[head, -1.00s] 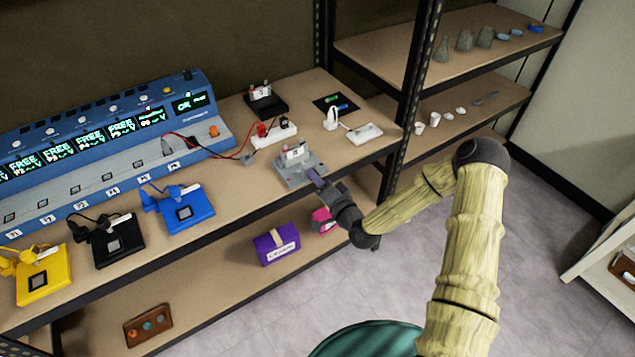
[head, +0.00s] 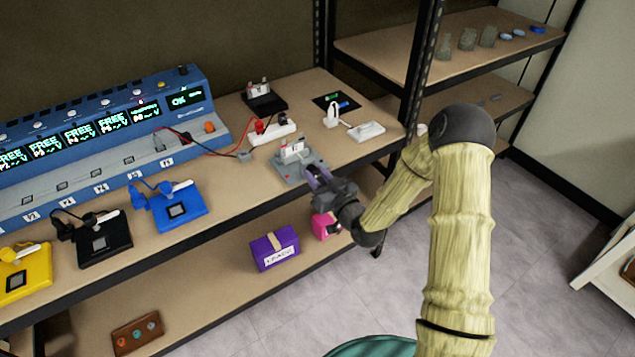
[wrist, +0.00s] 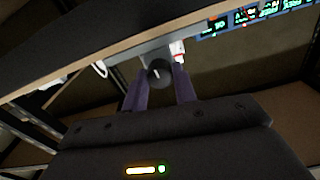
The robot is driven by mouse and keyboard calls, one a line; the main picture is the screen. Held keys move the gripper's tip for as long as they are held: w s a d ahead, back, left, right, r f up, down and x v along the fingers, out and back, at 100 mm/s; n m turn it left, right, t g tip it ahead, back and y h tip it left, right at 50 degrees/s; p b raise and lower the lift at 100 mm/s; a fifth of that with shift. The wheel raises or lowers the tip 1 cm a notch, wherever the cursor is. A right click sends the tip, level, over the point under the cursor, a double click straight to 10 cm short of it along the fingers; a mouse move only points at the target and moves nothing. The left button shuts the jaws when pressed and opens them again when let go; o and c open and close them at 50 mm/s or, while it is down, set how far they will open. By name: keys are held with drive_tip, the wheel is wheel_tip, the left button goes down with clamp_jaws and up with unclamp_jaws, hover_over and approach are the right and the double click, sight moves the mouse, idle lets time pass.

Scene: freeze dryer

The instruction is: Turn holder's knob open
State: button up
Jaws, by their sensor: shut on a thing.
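The grey holder (head: 292,179) stands at the front edge of the upper shelf, with a white piece on top. In the wrist view, part of its grey body (wrist: 150,53) shows under the shelf edge. A round black knob (wrist: 158,73) with a pale mark faces the wrist camera. My gripper (head: 317,174) reaches the holder's front from the aisle side. In the wrist view, my gripper's purple fingers (wrist: 161,77) stand on either side of the knob, shut on it. The knob is hidden in the head view.
A blue charger-like unit (head: 100,150) with lit displays stands left. Blue (head: 190,213), black (head: 95,255) and yellow (head: 22,290) stands line the shelf's front. A white power strip (head: 272,134) lies behind the holder. A purple box (head: 275,250) and pink object (head: 325,227) sit below.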

drive_tip(key=n+b, duration=0.7)
drive_tip(key=b, duration=0.2)
drive_tip(key=n+b, duration=0.8)
drive_tip(key=b, duration=0.2)
drive_tip(key=f+n+b, duration=0.1)
drive_tip(key=n+b, duration=0.6)
drive_tip(key=b, duration=0.3)
drive_tip(key=shift+d+n, duration=0.1)
drive_tip(key=shift+n, duration=0.3)
drive_tip(key=n+b, duration=0.4)
drive_tip(key=b, duration=0.2)
drive_tip(key=shift+n, duration=0.3)
drive_tip(key=n+b, duration=0.1)
drive_tip(key=b, duration=0.1)
drive_tip(key=n+b, duration=0.4)
drive_tip(key=b, duration=0.1)
drive_tip(key=shift+r, duration=0.25)
drive_tip(key=shift+r+n+b, duration=0.15)
drive_tip(key=shift+n+b, duration=0.95)
drive_tip(key=shift+n, duration=0.1)
drive_tip(key=shift+r, duration=0.2)
drive_tip(key=o, duration=1)
drive_tip(key=shift+n, duration=0.3)
drive_tip(key=shift+c, duration=0.2)
